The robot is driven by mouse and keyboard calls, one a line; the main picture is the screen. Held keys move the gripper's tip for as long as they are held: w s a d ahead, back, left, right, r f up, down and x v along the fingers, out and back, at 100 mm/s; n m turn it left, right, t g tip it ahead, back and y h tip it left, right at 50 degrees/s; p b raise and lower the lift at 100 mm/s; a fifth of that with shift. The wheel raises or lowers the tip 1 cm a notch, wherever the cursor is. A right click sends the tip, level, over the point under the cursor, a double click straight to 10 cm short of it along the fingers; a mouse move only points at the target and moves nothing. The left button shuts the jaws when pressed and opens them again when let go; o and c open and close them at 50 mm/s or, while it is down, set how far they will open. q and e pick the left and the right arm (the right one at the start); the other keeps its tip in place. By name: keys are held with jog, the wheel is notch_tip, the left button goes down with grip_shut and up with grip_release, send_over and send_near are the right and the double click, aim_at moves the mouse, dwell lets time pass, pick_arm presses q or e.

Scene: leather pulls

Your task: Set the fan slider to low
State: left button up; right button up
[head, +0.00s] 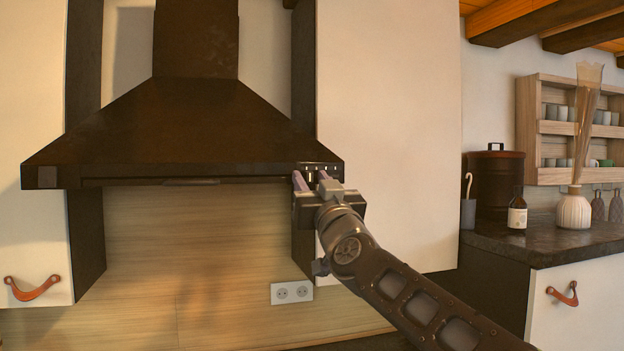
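The dark range hood (180,130) fills the upper left of the head view. A small control panel (334,168) with several light marks sits at the right end of its front edge. My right gripper (311,178) is right in front of this panel, its two purplish fingertips apart with a gap between them. A small pale piece, perhaps the fan slider, shows in the gap. I cannot tell whether the fingers touch it. The fingers and wrist hide the lower part of the panel, so the slider's setting cannot be read. My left gripper is not in view.
A white cabinet (390,120) stands close on the right of the hood, behind my arm. A wall socket (292,292) is below. On the right, a dark counter (555,240) holds a bottle (517,212), a vase (573,211) and a dark canister (496,180). The space under the hood is clear.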

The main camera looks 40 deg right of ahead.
grip_shut()
dwell(0.3)
dwell(1.1)
